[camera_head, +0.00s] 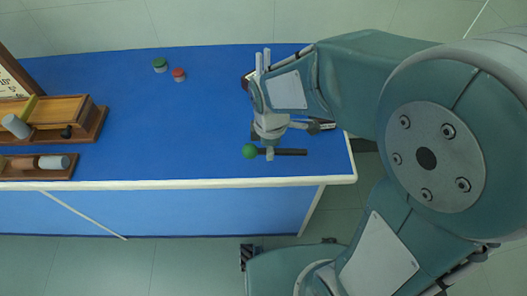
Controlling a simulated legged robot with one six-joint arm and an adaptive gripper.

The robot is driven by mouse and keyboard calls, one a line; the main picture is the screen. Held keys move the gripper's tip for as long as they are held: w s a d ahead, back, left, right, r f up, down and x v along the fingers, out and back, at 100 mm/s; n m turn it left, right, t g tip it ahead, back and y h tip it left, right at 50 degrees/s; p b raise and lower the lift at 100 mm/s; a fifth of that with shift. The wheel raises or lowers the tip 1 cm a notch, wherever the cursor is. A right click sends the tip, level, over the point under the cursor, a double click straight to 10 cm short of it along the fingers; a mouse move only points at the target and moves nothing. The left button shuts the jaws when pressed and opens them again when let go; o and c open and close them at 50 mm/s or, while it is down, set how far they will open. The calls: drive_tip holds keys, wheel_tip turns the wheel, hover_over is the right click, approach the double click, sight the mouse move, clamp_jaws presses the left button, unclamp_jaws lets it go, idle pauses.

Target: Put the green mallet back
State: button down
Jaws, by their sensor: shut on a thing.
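The green mallet has a round green head (250,152) and a dark handle (294,152) that points right. My gripper (269,151) is shut on the handle close to the head. The mallet lies level in it, over the blue bench top near the front right corner. I cannot tell whether the mallet touches the bench or hangs just above it. My gripper hides part of the handle.
Two wooden racks stand at the left: a back one (98,122) and a front one (72,171), both bearing grey-ended cylinders. A green-topped jar (160,65) and a red-topped jar (179,75) stand at the back. The blue bench's middle (170,125) is clear.

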hover_over(264, 159)
wheel_tip(264, 159, down, 4)
drive_tip(key=shift+a+f, duration=0.1)
drive_tip(key=shift+f, duration=1.5)
drive_tip(key=shift+f, duration=0.15)
drive_tip(key=c, duration=0.6)
unclamp_jaws()
drive_tip(key=shift+c, duration=0.2)
wheel_tip(264, 159, up, 12)
drive_tip(key=shift+r, duration=0.2)
drive_tip(key=s+d+r+m+t, duration=0.5)
drive_tip(key=s+d+r+m, duration=0.6)
drive_tip(key=m, duration=0.6)
drive_tip(key=shift+s+d+m+t, duration=0.3)
drive_tip(key=shift+s+d, duration=0.4)
drive_tip(key=shift+s, duration=0.2)
